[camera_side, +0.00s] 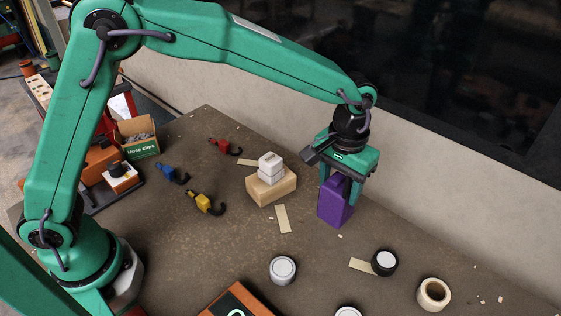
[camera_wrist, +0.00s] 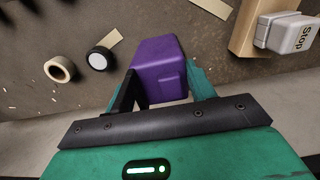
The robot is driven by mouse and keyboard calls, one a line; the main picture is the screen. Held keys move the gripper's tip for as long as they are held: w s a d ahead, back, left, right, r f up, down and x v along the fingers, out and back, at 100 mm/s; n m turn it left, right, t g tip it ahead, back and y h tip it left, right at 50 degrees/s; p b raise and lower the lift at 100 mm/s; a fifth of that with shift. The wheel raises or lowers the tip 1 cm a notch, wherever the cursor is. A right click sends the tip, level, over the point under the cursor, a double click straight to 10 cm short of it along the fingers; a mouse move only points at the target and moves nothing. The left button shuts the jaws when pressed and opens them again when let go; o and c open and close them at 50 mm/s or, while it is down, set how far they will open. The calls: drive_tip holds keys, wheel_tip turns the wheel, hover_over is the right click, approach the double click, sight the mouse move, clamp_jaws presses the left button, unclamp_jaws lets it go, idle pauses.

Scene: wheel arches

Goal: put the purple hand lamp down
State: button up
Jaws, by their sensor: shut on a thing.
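The purple hand lamp (camera_side: 335,203) is a boxy purple body, upright between the fingers of my gripper (camera_side: 348,185) in the side view. My gripper is shut on its upper part from above. The lamp's lower end is at or very close to the tabletop; I cannot tell whether it touches. In the wrist view the lamp (camera_wrist: 160,70) sits between the two fingers of my gripper (camera_wrist: 165,90), its near end hidden behind the palm.
A wooden block (camera_side: 272,187) with a white block (camera_side: 270,167) on it stands left of the lamp. A black-sided tin (camera_side: 384,262), a tape roll (camera_side: 433,294) and a white-topped tin (camera_side: 283,269) lie nearer. Red (camera_side: 224,146), blue (camera_side: 171,173) and yellow (camera_side: 205,203) hooked items lie left. A wall runs behind.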

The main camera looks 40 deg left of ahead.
sight(341, 174)
drive_tip(key=shift+w+a+f, duration=0.25)
drive_tip(key=shift+w+f, duration=0.05)
drive_tip(key=shift+w, duration=0.2)
drive_tip(key=shift+w+a+f, duration=0.25)
drive_tip(key=shift+w+f, duration=0.05)
drive_tip(key=shift+w, duration=0.15)
drive_tip(key=shift+f, duration=2)
drive_tip(key=shift+f, duration=0.15)
drive_tip(key=o, duration=1.2)
drive_tip(key=shift+o, duration=0.2)
wheel_tip(341, 174, up, 12)
drive_tip(key=shift+r, duration=0.15)
drive_tip(key=shift+a, duration=0.1)
